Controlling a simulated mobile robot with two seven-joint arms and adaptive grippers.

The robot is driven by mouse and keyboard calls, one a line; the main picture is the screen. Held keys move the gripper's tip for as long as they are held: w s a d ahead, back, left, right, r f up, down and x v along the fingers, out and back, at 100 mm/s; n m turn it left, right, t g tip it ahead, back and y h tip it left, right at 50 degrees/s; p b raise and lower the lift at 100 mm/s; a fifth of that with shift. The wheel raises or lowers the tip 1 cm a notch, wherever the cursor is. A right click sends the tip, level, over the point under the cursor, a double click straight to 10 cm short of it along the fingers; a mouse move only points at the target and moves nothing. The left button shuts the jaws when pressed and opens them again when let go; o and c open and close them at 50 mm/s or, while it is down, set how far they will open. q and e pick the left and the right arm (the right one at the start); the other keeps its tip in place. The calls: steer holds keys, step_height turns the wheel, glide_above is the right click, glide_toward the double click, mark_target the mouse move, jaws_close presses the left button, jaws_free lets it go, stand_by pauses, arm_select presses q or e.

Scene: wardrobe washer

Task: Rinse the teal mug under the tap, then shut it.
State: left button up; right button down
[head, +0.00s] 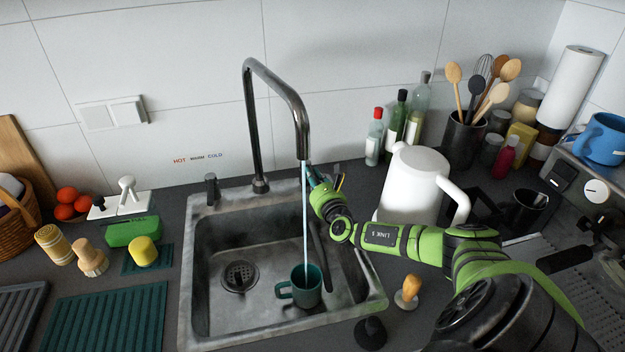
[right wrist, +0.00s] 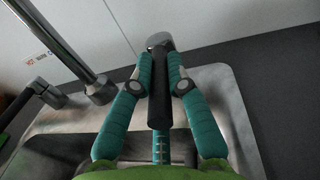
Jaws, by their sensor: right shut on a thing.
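The teal mug (head: 311,292) stands upright in the sink (head: 225,318), its handle to the left. A thin water stream (head: 305,225) runs from the spout of the tall chrome tap (head: 302,135) down into the mug. My right gripper (head: 314,172) is beside and just behind the spout, above the sink's back right. In the right wrist view its teal fingers (right wrist: 161,82) are shut on a dark lever (right wrist: 160,95) with a grey end. In the head view the gripper mostly hides that lever. My left gripper is not in view.
A second dark lever (head: 211,190) stands left of the tap, below the hot, warm and cold wall label (head: 197,158). A white jug (head: 408,185) stands close behind my right forearm. Bottles (head: 396,122) stand at the wall. A yellow sponge (head: 144,251) lies left of the sink.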

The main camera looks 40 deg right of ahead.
steer(key=shift+r, duration=0.1)
steer(key=c, duration=1.2)
jaws_free()
step_height(320, 180, up, 9)
steer(key=shift+r, duration=0.5)
